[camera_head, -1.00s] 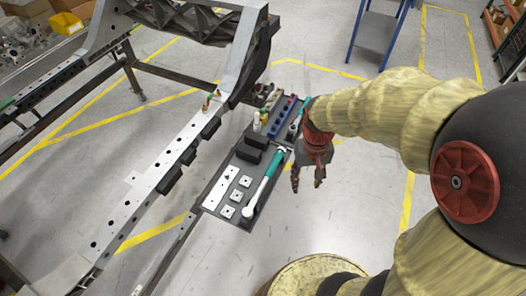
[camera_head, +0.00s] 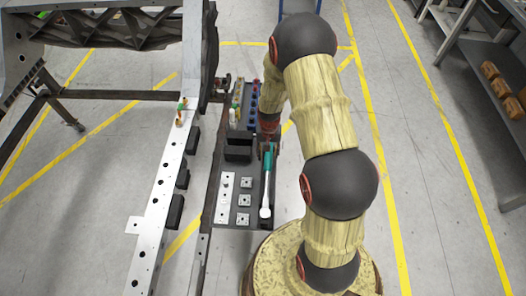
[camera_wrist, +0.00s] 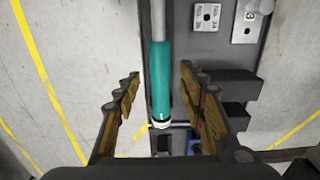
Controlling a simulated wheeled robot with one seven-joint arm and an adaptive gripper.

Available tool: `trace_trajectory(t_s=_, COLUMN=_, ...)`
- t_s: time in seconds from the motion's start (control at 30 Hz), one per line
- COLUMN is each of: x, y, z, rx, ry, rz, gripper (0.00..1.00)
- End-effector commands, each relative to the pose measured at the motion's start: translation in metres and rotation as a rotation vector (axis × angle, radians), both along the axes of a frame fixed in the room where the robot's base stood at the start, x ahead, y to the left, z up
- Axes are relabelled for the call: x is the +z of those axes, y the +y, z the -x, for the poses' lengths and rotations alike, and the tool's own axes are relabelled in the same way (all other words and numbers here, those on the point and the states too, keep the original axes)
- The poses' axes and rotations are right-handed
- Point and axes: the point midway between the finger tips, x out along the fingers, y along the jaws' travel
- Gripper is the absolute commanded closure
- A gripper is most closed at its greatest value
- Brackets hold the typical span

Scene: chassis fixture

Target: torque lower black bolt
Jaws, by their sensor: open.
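A torque wrench with a teal handle (camera_head: 267,168) lies lengthwise on the right side of the dark tool tray (camera_head: 236,188), its round silver head toward the near end. In the wrist view the teal handle (camera_wrist: 160,75) runs between my fingers. My gripper (camera_wrist: 161,76) is open, one finger on each side of the handle, with visible gaps on both sides. In the head view my gripper (camera_head: 268,138) is over the far end of the handle, partly hidden by my arm. I cannot pick out the lower black bolt in these views.
The pale perforated chassis rail (camera_head: 160,190) runs left of the tray, with black blocks (camera_head: 177,210) on its side. Black bins (camera_head: 238,148) and small square plates (camera_head: 244,200) sit on the tray. A shelf (camera_head: 480,75) stands far right; the floor between is clear.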

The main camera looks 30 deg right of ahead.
Motion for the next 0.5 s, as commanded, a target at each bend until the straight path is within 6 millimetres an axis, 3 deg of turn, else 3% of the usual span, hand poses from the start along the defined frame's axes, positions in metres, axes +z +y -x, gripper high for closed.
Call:
trace_trajectory(t_s=0.27, x=-0.012, y=0.000, z=-0.001, rx=-0.015, ry=-0.005, rz=0.002, gripper=0.59)
trace_trajectory(t_s=0.5, x=-0.041, y=0.000, z=0.000, rx=-0.015, ry=-0.004, rz=0.001, gripper=0.59)
